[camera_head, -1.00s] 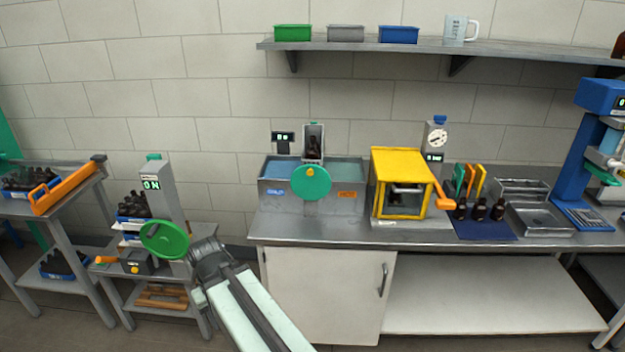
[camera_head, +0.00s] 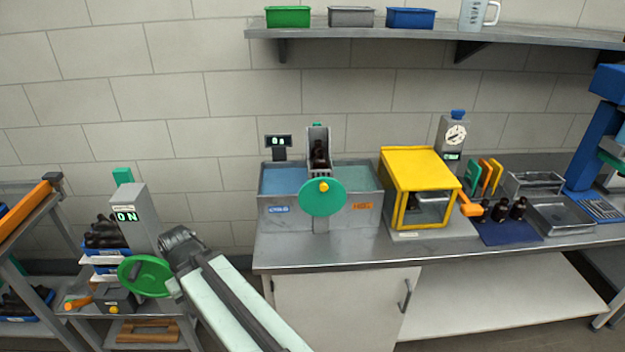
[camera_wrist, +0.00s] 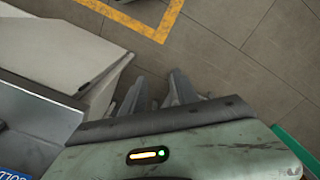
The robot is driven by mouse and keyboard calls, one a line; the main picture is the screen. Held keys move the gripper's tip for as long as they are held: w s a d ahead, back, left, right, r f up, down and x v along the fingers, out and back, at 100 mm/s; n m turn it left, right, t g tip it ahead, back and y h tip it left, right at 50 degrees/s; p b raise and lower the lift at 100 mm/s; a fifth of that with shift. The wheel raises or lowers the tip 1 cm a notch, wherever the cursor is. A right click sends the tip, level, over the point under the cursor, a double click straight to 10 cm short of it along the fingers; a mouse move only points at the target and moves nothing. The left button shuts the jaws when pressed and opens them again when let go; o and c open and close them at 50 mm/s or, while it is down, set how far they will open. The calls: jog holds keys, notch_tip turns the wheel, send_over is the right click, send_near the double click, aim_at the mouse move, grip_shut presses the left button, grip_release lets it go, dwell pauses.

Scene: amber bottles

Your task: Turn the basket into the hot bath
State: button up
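The bath (camera_head: 346,218) is a grey two-part tank on the bench, with a blue "COLD" side (camera_head: 284,181) on the left and a greenish "HOT" side (camera_head: 358,180) on the right. The basket (camera_head: 327,140) stands upright between the two sides with dark bottles (camera_head: 319,154) in it. A green wheel (camera_head: 314,200) with a yellow knob (camera_head: 323,187) is on the tank's front. My gripper (camera_wrist: 157,88) is empty, its fingers apart over the floor in the wrist view. In the head view my arm's end is left of the bath, well apart from it; the fingertips cannot be made out there.
A cart with a grey "ON" column (camera_head: 146,212) and another green wheel (camera_head: 143,276) stands at the left, close to my arm in the picture. A yellow box (camera_head: 414,168) with an orange handle stands right of the bath. A shelf (camera_head: 350,32) hangs above.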

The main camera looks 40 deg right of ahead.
jog(key=shift+w+a+r, duration=0.15)
jog(key=shift+o, duration=1.1)
jog(key=shift+w, duration=0.1)
jog(key=w+d+m+t+y+b, duration=0.3)
jog(key=d+m+y, duration=0.2)
jog(key=d, duration=0.6)
jog(key=m+t+h+b, duration=0.3)
jog(key=m+t+b, duration=0.2)
jog(key=m+t, duration=0.85)
send_near(326, 188)
jog(key=shift+n+t, duration=0.75)
jog(key=w, duration=0.3)
jog(key=w+f, duration=0.1)
jog(key=w, duration=0.2)
jog(key=w+a, duration=0.1)
jog(key=w, duration=0.2)
jog(key=shift+a+f, duration=0.1)
jog(key=shift+f, duration=0.05)
